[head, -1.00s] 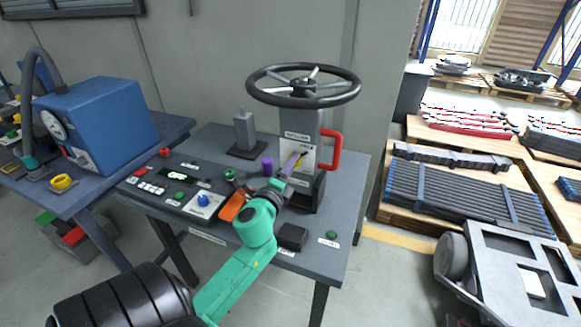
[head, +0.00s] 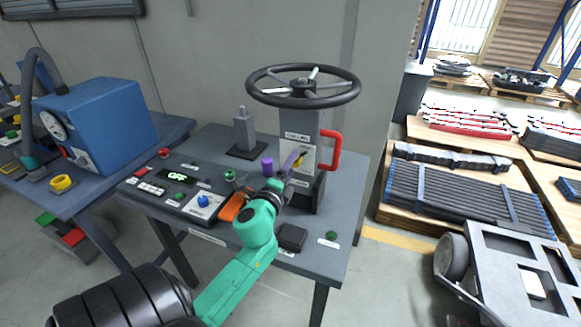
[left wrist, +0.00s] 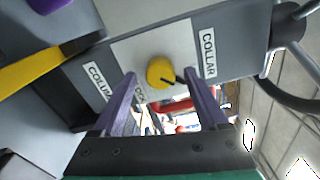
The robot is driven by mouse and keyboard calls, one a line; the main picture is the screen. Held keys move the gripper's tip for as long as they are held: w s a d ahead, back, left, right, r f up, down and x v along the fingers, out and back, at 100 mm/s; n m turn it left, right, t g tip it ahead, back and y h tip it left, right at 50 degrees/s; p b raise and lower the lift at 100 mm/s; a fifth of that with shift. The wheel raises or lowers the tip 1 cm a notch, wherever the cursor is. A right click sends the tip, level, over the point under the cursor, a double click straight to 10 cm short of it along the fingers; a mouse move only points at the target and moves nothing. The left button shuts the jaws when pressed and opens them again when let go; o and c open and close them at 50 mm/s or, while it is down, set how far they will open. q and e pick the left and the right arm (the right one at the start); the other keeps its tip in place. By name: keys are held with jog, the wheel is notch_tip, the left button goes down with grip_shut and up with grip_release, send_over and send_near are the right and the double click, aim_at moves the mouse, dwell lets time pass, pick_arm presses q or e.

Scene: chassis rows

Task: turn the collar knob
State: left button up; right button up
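The collar knob is small, round and yellow with a dark pointer. It sits on a white plate of the grey column and shows in the left wrist view (left wrist: 160,72) beside a COLLAR label (left wrist: 208,54). In the head view only a bit of the yellow knob (head: 302,158) shows behind my fingers. My left gripper (head: 292,161) is in front of the plate. In the left wrist view its two purple fingers (left wrist: 161,77) are apart, with the knob between their tips in the picture. I see no finger contact. My right gripper is out of view.
A black handwheel (head: 304,85) tops the column, and a red handle (head: 332,150) is on its right side. A yellow lever (left wrist: 40,68) is near the left finger. A purple knob (head: 267,166) and a button panel (head: 168,190) are on the bench.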

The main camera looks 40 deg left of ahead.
pick_arm(q)
jog(key=b+v, duration=0.4)
jog(key=v, duration=1)
jog(key=shift+s, duration=0.3)
jog(key=shift+d, duration=0.1)
